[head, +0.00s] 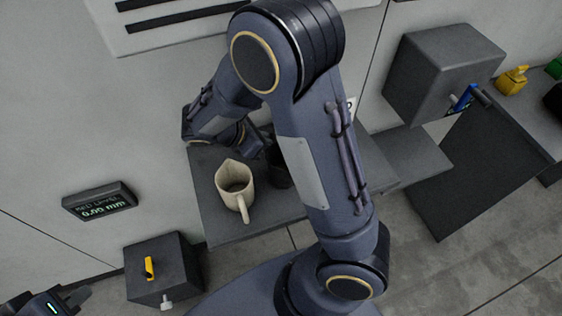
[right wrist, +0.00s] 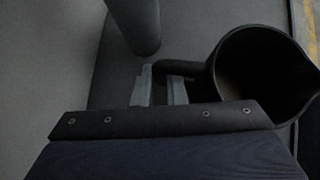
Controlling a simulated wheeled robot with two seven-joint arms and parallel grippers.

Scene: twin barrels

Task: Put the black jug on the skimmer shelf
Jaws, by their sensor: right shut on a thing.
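The black jug (right wrist: 262,75) shows in the right wrist view at the right, its dark open mouth facing the camera. My right gripper (right wrist: 160,78) is shut on the jug's handle. In the head view the black jug (head: 277,168) is partly hidden behind my right arm, beside a cream jug (head: 236,178) on a grey shelf (head: 217,217). My right fingertips are hidden there. My left gripper (head: 47,304) shows at the lower left edge, far from the jugs, and its fingers are cut off. I cannot tell which surface is the skimmer shelf.
A grey box (head: 440,75) hangs above a lower ledge (head: 410,155) at the right. A display (head: 100,201) and a dark box with a yellow lever (head: 150,268) are at left. A dark cylinder (right wrist: 135,25) stands near my right fingers.

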